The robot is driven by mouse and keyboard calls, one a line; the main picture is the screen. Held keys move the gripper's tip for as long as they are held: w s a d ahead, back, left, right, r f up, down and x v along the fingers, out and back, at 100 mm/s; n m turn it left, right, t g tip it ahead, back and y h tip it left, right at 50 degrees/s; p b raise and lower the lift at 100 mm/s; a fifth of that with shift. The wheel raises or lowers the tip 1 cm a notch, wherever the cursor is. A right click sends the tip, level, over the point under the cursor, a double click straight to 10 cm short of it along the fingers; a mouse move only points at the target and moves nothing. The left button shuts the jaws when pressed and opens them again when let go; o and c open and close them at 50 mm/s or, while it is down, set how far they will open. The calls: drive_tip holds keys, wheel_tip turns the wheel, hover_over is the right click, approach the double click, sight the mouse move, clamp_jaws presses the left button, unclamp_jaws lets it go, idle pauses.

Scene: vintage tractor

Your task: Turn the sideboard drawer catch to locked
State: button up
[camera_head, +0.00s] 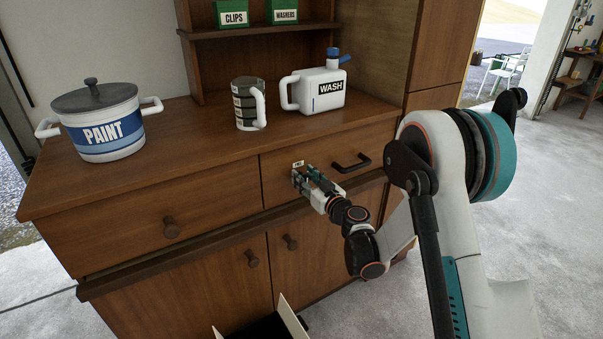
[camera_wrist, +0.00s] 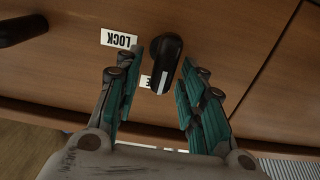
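The drawer catch (camera_wrist: 165,58) is a black rounded lever with a white line, on the wooden sideboard drawer front (camera_head: 275,184). In the wrist view its narrow end points down, between my fingers, beside a mostly hidden white label (camera_wrist: 146,81). A white LOCK label (camera_wrist: 119,39) is left of the catch's top. My gripper (camera_wrist: 156,84) is open, with teal-padded fingers on both sides of the catch; I cannot tell whether they touch it. In the head view my gripper (camera_head: 303,179) is at the drawer front and hides the catch.
A black drawer handle (camera_head: 351,162) is right of my gripper. The sideboard top (camera_head: 195,128) holds a paint pot (camera_head: 103,126), a striped mug (camera_head: 247,103) and a wash jug (camera_head: 319,92). An open box (camera_head: 285,318) stands low in front.

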clamp_jaws()
drive_tip(key=shift+w+m, duration=0.1)
drive_tip(key=shift+m, duration=0.3)
drive_tip(key=m, duration=0.3)
drive_tip(key=shift+w+d+m, duration=0.2)
drive_tip(key=shift+d+m, duration=0.1)
drive_tip(key=shift+m, duration=0.1)
drive_tip(key=m, duration=0.4)
drive_tip(key=shift+w+d+f, duration=0.2)
drive_tip(key=shift+d+f, duration=0.1)
drive_tip(key=m, duration=0.5)
drive_tip(key=shift+w+d+f, duration=0.1)
drive_tip(key=shift+d+f, duration=0.1)
drive_tip(key=shift+f, duration=0.1)
drive_tip(key=shift+f+m, duration=0.2)
drive_tip(key=shift+m, duration=0.9)
drive_tip(key=shift+f+m, duration=0.2)
drive_tip(key=shift+m, duration=0.9)
